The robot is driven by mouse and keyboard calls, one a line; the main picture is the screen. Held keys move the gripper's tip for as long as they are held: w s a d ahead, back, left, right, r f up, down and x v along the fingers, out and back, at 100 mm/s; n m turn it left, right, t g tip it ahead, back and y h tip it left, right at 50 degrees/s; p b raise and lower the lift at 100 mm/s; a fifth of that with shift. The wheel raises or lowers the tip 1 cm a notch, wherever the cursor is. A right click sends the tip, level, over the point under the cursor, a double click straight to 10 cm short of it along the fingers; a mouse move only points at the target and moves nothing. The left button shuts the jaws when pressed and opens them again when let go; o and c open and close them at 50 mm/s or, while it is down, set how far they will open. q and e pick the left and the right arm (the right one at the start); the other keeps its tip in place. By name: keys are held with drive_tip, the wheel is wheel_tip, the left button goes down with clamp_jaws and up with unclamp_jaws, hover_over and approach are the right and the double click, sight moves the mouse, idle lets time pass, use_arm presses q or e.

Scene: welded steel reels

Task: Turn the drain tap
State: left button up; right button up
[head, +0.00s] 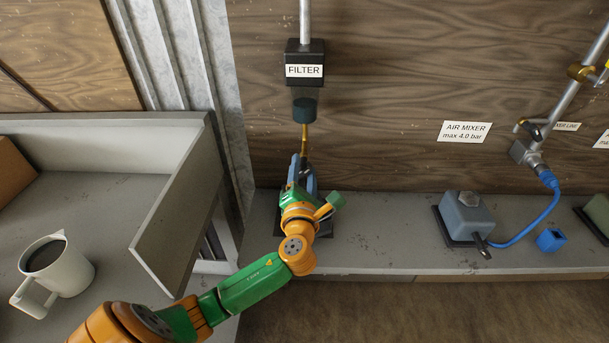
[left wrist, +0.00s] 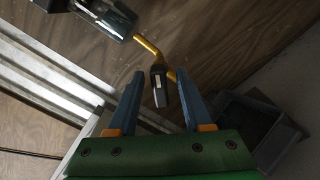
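The drain tap's black handle (left wrist: 159,90) shows in the left wrist view, with a pale mark on it, at the end of a bent brass pipe (left wrist: 147,46). In the head view the brass pipe (head: 305,136) hangs under the filter's dark bowl (head: 304,110); the handle is hidden there behind my gripper. My left gripper (left wrist: 161,74) is open, its two blue fingers on either side of the handle, with gaps visible. In the head view the left gripper (head: 301,163) points up towards the pipe. My right gripper is not in view.
A dark tray (head: 326,230) sits on the shelf under the filter (head: 304,52). A grey panel (head: 180,205) stands left of my arm, with a mug (head: 62,270) beyond it. A grey pedal box (head: 466,215) with a blue hose (head: 540,222) lies right; shelf between is clear.

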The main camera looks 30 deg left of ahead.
use_arm(q)
drive_tip(key=o, duration=0.8)
drive_tip(key=shift+d, duration=0.1)
drive_tip(key=p+v, duration=0.3)
drive_tip(key=v, duration=0.4)
drive_tip(key=shift+p, duration=0.3)
drive_tip(key=shift+s, duration=0.15)
